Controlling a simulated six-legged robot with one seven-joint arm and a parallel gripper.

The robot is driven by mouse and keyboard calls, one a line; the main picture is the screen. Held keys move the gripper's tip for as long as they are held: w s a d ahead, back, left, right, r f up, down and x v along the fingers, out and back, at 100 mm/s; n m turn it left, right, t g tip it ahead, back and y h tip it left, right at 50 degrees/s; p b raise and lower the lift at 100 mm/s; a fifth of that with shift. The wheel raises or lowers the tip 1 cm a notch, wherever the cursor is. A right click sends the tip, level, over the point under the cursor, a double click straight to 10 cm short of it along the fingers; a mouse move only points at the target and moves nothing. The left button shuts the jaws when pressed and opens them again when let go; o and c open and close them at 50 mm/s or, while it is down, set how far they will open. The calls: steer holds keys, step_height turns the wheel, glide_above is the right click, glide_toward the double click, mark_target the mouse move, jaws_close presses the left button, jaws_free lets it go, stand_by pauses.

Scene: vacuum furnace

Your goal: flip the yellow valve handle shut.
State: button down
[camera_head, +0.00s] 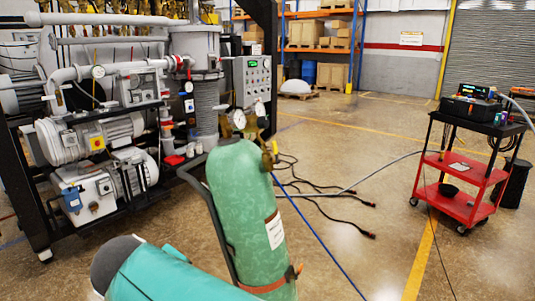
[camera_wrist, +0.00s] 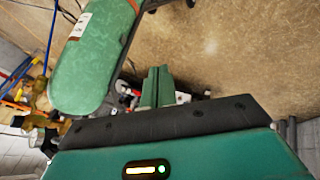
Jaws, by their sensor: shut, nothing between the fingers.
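A green gas cylinder (camera_head: 240,200) stands upright in the head view, with brass fittings and round gauges (camera_head: 239,119) on top. A small yellow handle (camera_head: 275,148) shows at the right side of these fittings. In the wrist view the cylinder (camera_wrist: 95,60) appears tilted at the upper left, with its brass fittings (camera_wrist: 42,92) at the left edge. I cannot make out the yellow handle clearly there. My gripper (camera_wrist: 157,86) has its two green fingers together and empty, apart from the cylinder and to the right of it in the wrist view. The head view does not show the fingers.
A furnace rig with pumps (camera_head: 90,137) and piping stands behind the cylinder at left. A red cart (camera_head: 468,180) with equipment stands at right. Black cables (camera_head: 325,200) and a blue hose (camera_head: 318,237) lie on the floor. The floor between cylinder and cart is otherwise open.

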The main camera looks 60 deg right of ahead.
steer(key=w+d+r+n+g+h, duration=0.1)
steer(key=d+r+h, duration=0.2)
steer(key=d, duration=0.7)
steer(key=w+d+r+n+g+h, duration=0.1)
steer(key=d+r+h, duration=0.3)
steer(key=d, duration=0.6)
steer(key=w+d+r+n+g+h, duration=0.1)
steer(key=d+r+h, duration=0.2)
steer(key=d, duration=0.7)
steer(key=shift+d+r+h, duration=0.15)
steer(key=shift+r+h, duration=0.25)
steer(key=shift+h, duration=0.6)
steer(key=shift+d, duration=0.1)
